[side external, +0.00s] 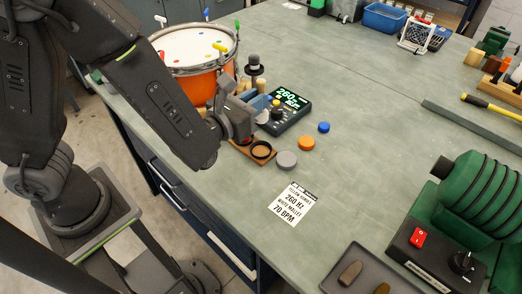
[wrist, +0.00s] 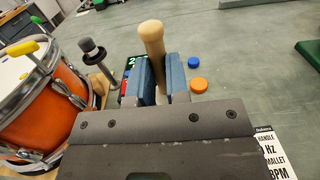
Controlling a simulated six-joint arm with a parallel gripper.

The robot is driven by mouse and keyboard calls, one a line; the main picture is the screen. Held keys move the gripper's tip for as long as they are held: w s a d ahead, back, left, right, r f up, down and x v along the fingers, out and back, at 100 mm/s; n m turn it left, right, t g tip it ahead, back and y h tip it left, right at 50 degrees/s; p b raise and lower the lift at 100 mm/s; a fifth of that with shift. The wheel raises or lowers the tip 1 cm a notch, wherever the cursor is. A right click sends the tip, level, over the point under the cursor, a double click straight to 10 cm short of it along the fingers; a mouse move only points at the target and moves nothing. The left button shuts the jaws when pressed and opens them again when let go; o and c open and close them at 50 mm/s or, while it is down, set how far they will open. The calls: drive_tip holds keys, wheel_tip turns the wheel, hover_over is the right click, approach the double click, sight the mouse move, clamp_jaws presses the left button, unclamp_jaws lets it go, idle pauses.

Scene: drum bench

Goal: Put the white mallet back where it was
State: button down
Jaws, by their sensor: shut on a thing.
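In the wrist view, my gripper (wrist: 160,85) is shut on the wooden handle (wrist: 152,45) of a mallet; its rounded pale end stands up beyond the blue jaw pads. The mallet's head is hidden, so I cannot see its colour. In the side view, my gripper (side external: 255,108) is low over the bench beside the orange drum (side external: 198,82), and the mallet is hard to make out there. A dark upright piece with a pale band (side external: 253,68) stands behind the gripper; it also shows in the wrist view (wrist: 92,52).
A display unit (side external: 290,112) reading 260 lies just right of my gripper. A wooden holder with round recesses (side external: 262,150) is in front. Orange (side external: 306,143), blue (side external: 324,127) and grey (side external: 286,159) discs and a printed card (side external: 290,204) lie nearby. The middle bench is clear.

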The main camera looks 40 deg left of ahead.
drive_tip(key=shift+f, duration=5.5)
drive_tip(key=shift+f, duration=0.1)
drive_tip(key=c, duration=1.1)
unclamp_jaws()
